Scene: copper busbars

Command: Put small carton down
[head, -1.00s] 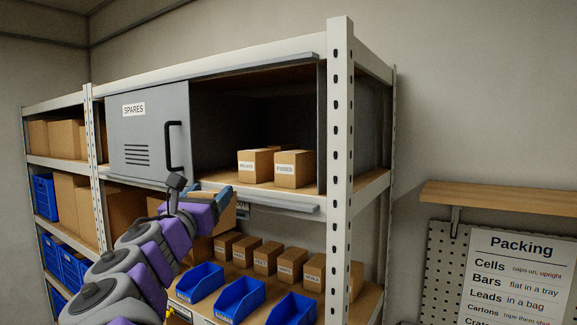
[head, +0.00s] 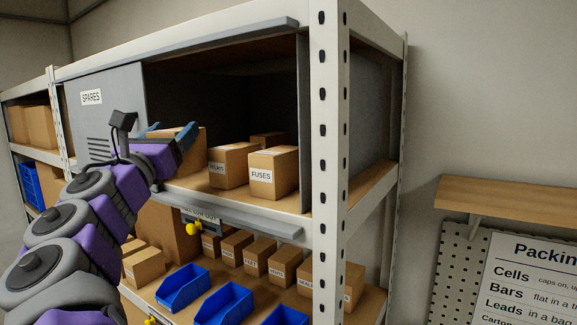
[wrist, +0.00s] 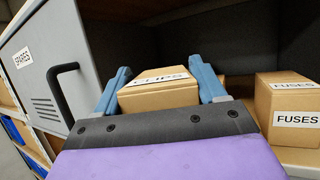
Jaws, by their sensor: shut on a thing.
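The small carton (wrist: 158,92) is brown cardboard with a white label that seems to read CLIPS. My gripper (wrist: 165,84) is shut on it, one blue finger on each side. In the head view my gripper (head: 172,133) holds the carton (head: 190,157) at the open front of the spares cabinet, left of the other cartons. I cannot tell whether its underside touches the shelf (head: 215,198).
A FUSES carton (head: 273,173) and a RELAYS carton (head: 233,165) stand right of my gripper, with another carton (head: 268,139) behind. The grey SPARES door (head: 105,110) is on the left. A white post (head: 331,150) bounds the right. Blue bins (head: 183,288) sit below.

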